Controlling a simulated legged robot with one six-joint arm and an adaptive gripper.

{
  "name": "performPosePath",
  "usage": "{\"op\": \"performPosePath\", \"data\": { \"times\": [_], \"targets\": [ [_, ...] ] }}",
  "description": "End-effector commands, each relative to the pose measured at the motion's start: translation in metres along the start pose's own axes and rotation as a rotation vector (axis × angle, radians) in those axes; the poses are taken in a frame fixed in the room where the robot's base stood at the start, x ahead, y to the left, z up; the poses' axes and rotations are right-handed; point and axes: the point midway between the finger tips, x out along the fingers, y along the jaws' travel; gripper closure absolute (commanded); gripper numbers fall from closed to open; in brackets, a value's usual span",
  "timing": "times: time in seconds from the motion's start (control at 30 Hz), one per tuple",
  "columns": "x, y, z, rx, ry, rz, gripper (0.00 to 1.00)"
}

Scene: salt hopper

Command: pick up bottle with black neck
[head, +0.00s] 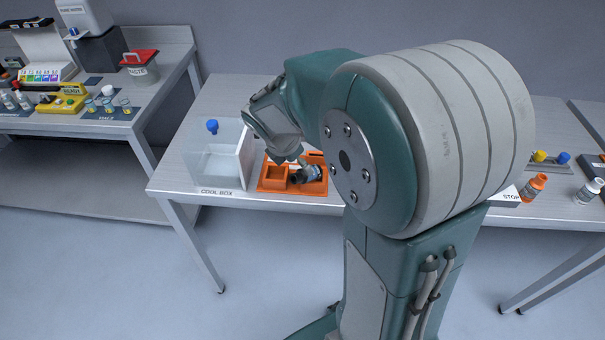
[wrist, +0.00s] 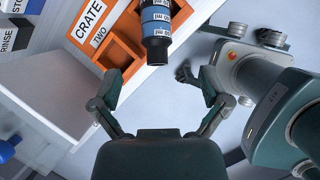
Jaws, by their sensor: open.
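The bottle with the black neck (wrist: 157,28) has blue label bands and shows at the top of the wrist view, its dark neck end pointing down toward my gripper. In the head view the bottle (head: 308,174) is at the right part of the orange crate (head: 287,186), partly hidden by my arm. The crate, marked CRATE TWO, also shows in the wrist view (wrist: 108,26). My gripper (wrist: 147,88) is open and empty, its fingers spread to either side below the bottle's neck, apart from it. In the head view my gripper (head: 289,159) is just above the crate.
An orange bottle (head: 535,187) and a white bottle (head: 588,191) stand at the right of the table. A side bench (head: 85,125) at the left holds bottles and equipment.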

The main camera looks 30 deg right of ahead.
Motion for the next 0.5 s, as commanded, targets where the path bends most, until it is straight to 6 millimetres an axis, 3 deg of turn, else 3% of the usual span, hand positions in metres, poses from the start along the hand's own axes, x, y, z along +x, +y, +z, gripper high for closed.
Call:
{"op": "performPosePath", "data": {
  "times": [0.1, 0.37, 0.5],
  "targets": [
    [0.021, -0.001, -0.001, 0.0, 0.001, -0.005, 0.04],
    [0.044, 0.001, -0.002, 0.002, 0.002, -0.002, 0.04],
    [0.065, 0.005, -0.005, 0.002, 0.003, -0.004, 0.04]
  ]
}}
